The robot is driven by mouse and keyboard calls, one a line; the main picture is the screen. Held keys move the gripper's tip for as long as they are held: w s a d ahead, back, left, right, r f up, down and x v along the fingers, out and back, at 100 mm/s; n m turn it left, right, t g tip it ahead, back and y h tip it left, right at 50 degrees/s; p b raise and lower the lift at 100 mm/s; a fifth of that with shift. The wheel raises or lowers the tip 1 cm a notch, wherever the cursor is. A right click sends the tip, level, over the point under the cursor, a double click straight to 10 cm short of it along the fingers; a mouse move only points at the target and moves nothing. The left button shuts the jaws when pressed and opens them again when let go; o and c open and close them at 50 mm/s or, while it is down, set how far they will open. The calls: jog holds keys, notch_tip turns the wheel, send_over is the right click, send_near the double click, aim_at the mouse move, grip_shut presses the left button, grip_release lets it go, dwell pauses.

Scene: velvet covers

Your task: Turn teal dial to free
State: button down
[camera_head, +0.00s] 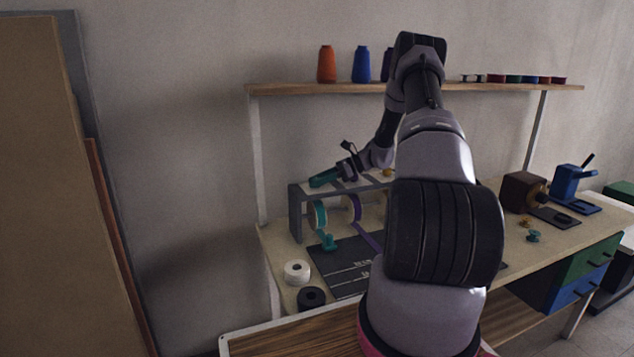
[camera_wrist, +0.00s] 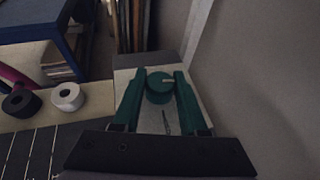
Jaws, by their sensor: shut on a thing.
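The teal dial (camera_wrist: 159,92) is a round knob with a short pale mark on its top, pointing right in the wrist view. It sits on the pale top plate (camera_wrist: 150,120) of a grey stand, which also shows in the head view (camera_head: 296,218). A small dark marking on the plate is too blurred to read. My gripper (camera_wrist: 161,79) has teal fingers on both sides of the dial and is shut on it. In the head view my gripper (camera_head: 326,178) is over the left end of the stand, and the dial cannot be told apart from the fingers.
A teal reel (camera_head: 318,216) and a purple reel (camera_head: 352,207) hang under the stand's top. A white roll (camera_head: 297,272) and a black roll (camera_head: 311,298) lie near the dark mat (camera_head: 335,268). The shelf (camera_head: 290,88) with spools is above; the wall is close behind.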

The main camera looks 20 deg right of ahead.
dwell(0.3)
jog(key=shift+c, duration=2.2)
grip_release()
jog(key=v, duration=1.1)
jog(key=shift+w+f, duration=0.1)
